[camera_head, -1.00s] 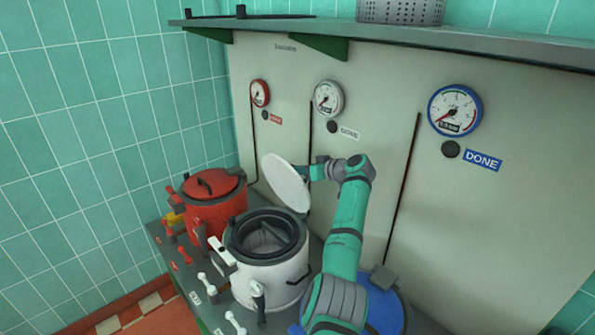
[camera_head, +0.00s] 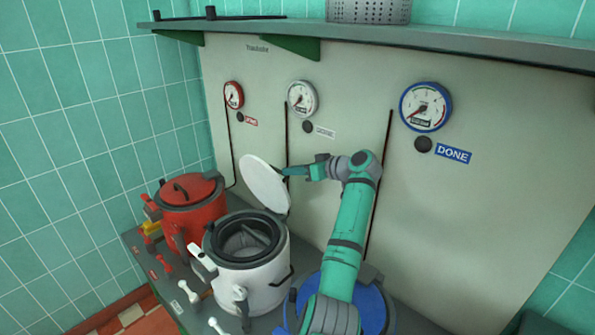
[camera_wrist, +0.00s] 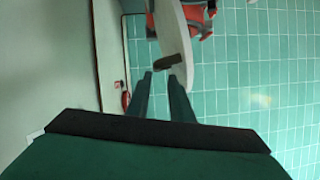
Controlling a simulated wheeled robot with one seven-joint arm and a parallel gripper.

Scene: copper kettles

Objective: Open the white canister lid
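The white canister (camera_head: 262,275) stands between the red canister and the blue one. Its white lid (camera_head: 262,182) is swung up, tilted back above the rear rim, and the dark inside shows. My gripper (camera_head: 286,173) is at the right, rear side of the raised lid, fingertips close to its edge. In the wrist view, the lid (camera_wrist: 172,30) shows edge-on with a dark handle or tab just beyond my fingertips (camera_wrist: 162,76). The two fingers are apart with a gap between them and nothing visible held. Whether a fingertip touches the lid I cannot tell.
The red canister (camera_head: 190,210) is closed at the left. The blue canister (camera_head: 375,305) is partly behind my arm at the right. Lever handles (camera_head: 186,293) line the counter front. A panel with gauges (camera_head: 425,107) stands behind, under a shelf (camera_head: 400,35).

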